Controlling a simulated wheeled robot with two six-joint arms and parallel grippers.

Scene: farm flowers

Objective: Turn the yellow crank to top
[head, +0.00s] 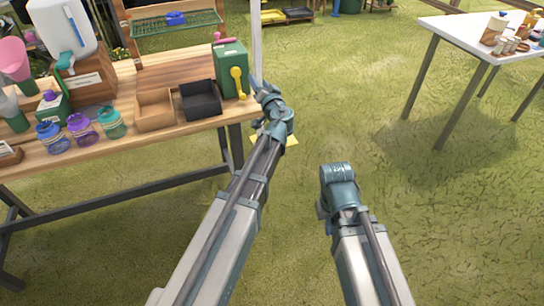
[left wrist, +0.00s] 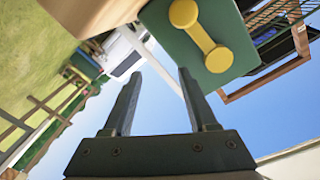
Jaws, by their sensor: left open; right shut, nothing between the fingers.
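The yellow crank (head: 238,82) is on the side of a green box (head: 229,58) at the right end of the wooden workbench. In the head view the crank runs roughly up and down, with a round end at the top. In the left wrist view the crank (left wrist: 200,35) lies slanted across the green face (left wrist: 222,20), with two rounded ends. My left gripper (left wrist: 157,75) is open and empty. The crank is beyond its fingertips, above the right finger, apart from it. My right arm shows at the lower middle of the head view, but its fingers are hidden.
A black tray (head: 201,112) and a wooden box (head: 155,122) stand left of the green box on the workbench (head: 170,70). Several coloured jars stand further left. A white table (head: 470,28) is at the far right. The grass between is clear.

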